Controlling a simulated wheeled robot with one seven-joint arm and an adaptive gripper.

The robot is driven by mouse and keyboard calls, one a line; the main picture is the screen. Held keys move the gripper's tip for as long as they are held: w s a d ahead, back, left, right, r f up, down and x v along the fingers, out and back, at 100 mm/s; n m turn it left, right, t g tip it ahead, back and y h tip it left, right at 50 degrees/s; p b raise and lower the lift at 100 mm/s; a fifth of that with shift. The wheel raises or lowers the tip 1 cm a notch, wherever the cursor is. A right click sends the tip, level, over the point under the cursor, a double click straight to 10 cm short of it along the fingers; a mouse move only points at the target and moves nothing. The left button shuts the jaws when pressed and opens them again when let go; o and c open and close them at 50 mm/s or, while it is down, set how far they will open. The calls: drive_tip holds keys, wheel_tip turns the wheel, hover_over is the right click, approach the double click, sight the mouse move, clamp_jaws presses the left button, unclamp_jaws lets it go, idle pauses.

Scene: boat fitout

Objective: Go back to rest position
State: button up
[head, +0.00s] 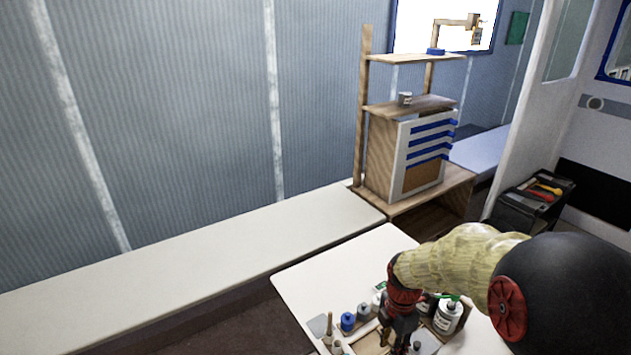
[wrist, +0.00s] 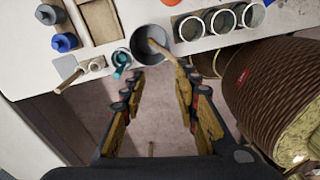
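My gripper (wrist: 157,95) is open in the wrist view, its two fingers well apart. Nothing is held between them; floor shows in the gap. A grey cup (wrist: 146,54) with a wooden-handled tool in it stands at the table edge just beyond the fingertips. In the head view my gripper (head: 397,335) is low at the right, above the cluttered part of the white table (head: 335,270). My forearm reaches in from the right and hides part of the table there.
Blue-capped jars (head: 348,321), a white bottle (head: 447,317) and a scraper (wrist: 70,70) crowd the table near my gripper. Three round containers (wrist: 221,20) line its edge. A wooden shelf unit (head: 381,160) and a black toolbox (head: 528,205) stand behind. The table's back left is clear.

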drive_tip(key=s+r+m+t+b, duration=0.5)
drive_tip(key=s+r+m, duration=1.3)
drive_tip(key=m, duration=0.4)
drive_tip(key=shift+s+a+t, duration=0.2)
drive_tip(key=shift+s+t, duration=0.25)
drive_tip(key=shift+t, duration=0.15)
